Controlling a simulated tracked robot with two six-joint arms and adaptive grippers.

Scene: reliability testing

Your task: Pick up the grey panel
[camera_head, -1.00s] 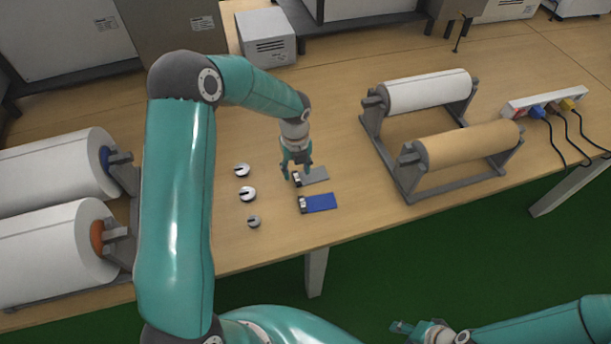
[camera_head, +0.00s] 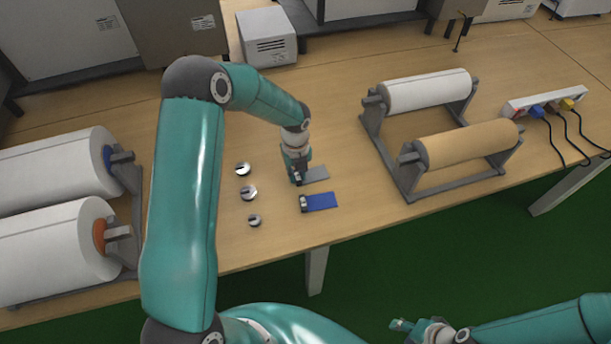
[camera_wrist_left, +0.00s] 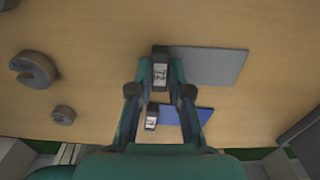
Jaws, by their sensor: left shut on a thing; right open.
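The grey panel (camera_head: 316,174) lies on the wooden table, with a dark block bearing a white label at its left end. It also shows in the left wrist view (camera_wrist_left: 212,65). My left gripper (camera_head: 297,180) points down at that end, and in the left wrist view its fingertips (camera_wrist_left: 160,76) are closed on the labelled block from both sides. I see no clear gap under the panel. My right gripper (camera_head: 402,326) is open and empty, low in the head view, beyond the table's front edge.
A blue panel (camera_head: 322,201) with a similar labelled block lies just in front of the grey one. Three round metal pieces (camera_head: 248,193) stand to the left. Roll stands hold a white roll (camera_head: 428,90) and a brown roll (camera_head: 468,144) to the right.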

